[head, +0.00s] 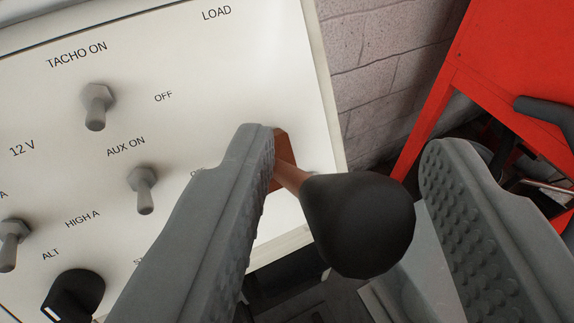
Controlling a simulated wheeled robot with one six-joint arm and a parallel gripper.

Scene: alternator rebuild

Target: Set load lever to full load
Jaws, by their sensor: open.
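The load lever (358,222) has a black rounded knob on a brown shaft that comes out of the white control panel (225,80) at its right side, below the printed word LOAD. My gripper (350,160) is open, one finger on each side of the lever. The knob sits between the fingers, closer to the left finger, with a clear gap to the right finger. I cannot tell whether the left finger touches the shaft. The left finger hides part of the panel around the lever's base, so the lever's position marks cannot be read.
Toggle switches for TACHO (97,106) and AUX (143,189) stand out from the panel at left. A black rotary knob (74,294) is at lower left. A grey block wall (372,60) and a red cabinet (510,50) are to the right.

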